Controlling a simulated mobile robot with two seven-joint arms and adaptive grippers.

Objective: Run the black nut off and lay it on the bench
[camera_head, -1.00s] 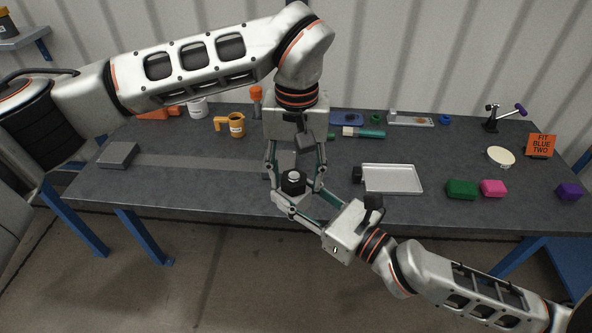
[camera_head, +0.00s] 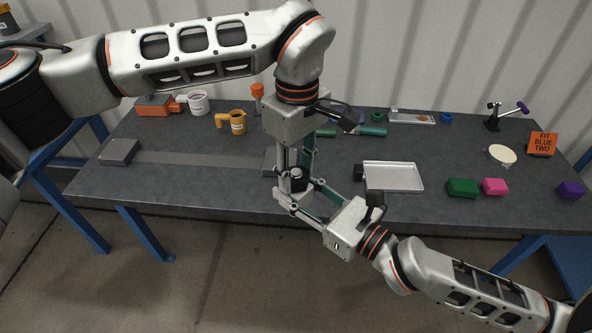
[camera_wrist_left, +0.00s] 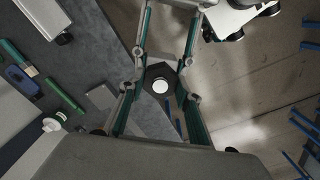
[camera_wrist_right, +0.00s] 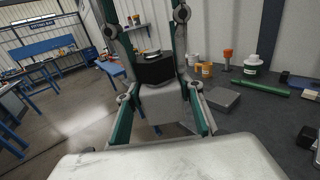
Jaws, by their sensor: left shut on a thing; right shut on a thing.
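The black nut (camera_head: 297,176) is near the front edge of the bench (camera_head: 230,190), with a pale round top showing in the left wrist view (camera_wrist_left: 160,85). My left gripper (camera_head: 295,173) points down over it and is shut on it from above. The right wrist view shows the black nut (camera_wrist_right: 154,70) above a light grey body (camera_wrist_right: 163,103). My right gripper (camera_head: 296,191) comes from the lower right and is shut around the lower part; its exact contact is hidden. I cannot tell how far the nut sits along its thread.
A shallow metal tray (camera_head: 393,177) lies to the right, then a green block (camera_head: 462,188) and a pink block (camera_head: 494,187). An orange mug (camera_head: 237,122) and a grey block (camera_head: 119,152) are to the left. The bench between the grey block and my grippers is mostly clear.

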